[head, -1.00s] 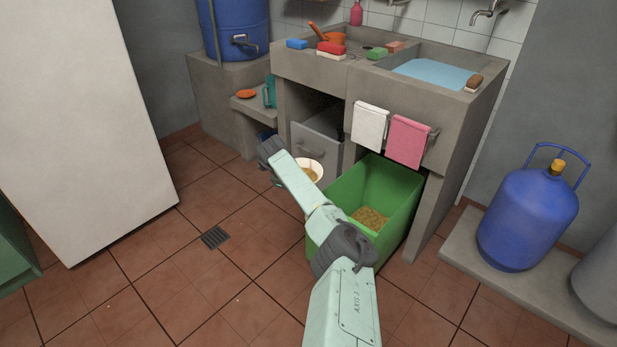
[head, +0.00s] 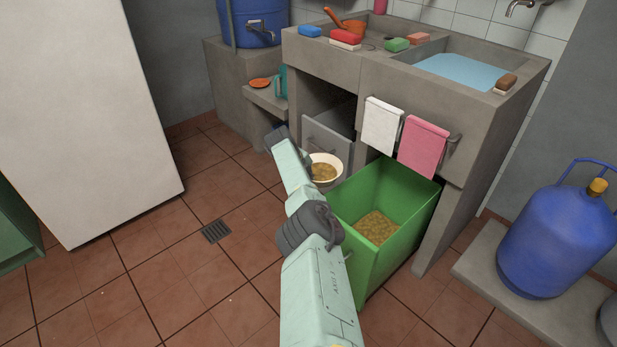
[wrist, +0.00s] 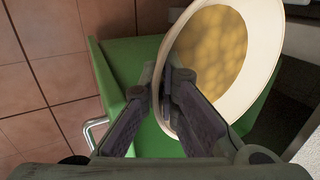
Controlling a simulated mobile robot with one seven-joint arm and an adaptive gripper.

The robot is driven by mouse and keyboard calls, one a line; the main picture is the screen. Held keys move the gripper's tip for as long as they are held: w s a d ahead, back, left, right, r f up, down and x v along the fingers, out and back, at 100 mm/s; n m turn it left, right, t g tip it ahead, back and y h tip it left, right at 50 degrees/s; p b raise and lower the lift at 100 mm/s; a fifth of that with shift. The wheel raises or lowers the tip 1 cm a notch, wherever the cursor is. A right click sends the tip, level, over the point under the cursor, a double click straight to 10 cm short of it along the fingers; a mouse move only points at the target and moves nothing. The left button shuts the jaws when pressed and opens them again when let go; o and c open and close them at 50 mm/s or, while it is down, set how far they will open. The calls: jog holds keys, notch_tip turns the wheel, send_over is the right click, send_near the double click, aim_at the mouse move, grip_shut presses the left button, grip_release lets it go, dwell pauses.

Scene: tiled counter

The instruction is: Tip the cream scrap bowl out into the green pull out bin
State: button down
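The cream scrap bowl (head: 338,164) is in the head view, just beyond the back left edge of the green pull out bin. It holds yellow-brown scraps (head: 323,173) and looks roughly upright. In the wrist view the bowl (wrist: 268,72) fills the upper right, with the scraps inside. My gripper (wrist: 160,88) is shut on the bowl's near rim, one finger on each side. In the head view my own arm hides the gripper. The green bin (head: 402,195) is pulled out under the sink, with a layer of similar scraps at its bottom. Its green also shows in the wrist view (wrist: 125,60).
A grey drawer front (head: 327,141) is behind the bowl. A blue gas cylinder (head: 555,235) stands to the right. The tiled floor on the left is clear around a drain (head: 216,231).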

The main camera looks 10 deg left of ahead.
aim_at(326, 183)
jog(key=shift+s+d+r+y+p, duration=0.2)
jog(key=shift+d+r+y+p, duration=0.35)
jog(key=shift+p, duration=2.85)
jog(key=shift+d+m+y+p, duration=0.15)
jog(key=shift+m+y+p, duration=0.1)
jog(key=shift+m+p, duration=0.1)
jog(key=shift+t+y, duration=0.6)
jog(key=shift+y, duration=0.2)
jog(key=d+p, duration=0.1)
jog(key=p, duration=0.1)
jog(key=s+d+r+p, duration=0.1)
jog(key=d+p, duration=0.1)
jog(key=p, duration=0.1)
jog(key=d+p, duration=0.1)
jog(key=p, duration=0.2)
jog(key=shift+s+d+r, duration=0.25)
jog(key=shift+s+d, duration=0.1)
jog(key=shift+s, duration=0.05)
jog(key=shift+s+d+r+m+p, duration=0.15)
jog(key=shift+r+m+p, duration=0.1)
jog(key=shift+p, duration=0.2)
jog(key=r+t+y, duration=0.1)
jog(key=y, duration=0.1)
jog(key=d+r+m+t+y, duration=0.1)
jog(key=y, duration=0.1)
jog(key=shift+s+d+r+y, duration=0.1)
jog(key=shift+r+y, duration=0.25)
jog(key=shift+y, duration=0.05)
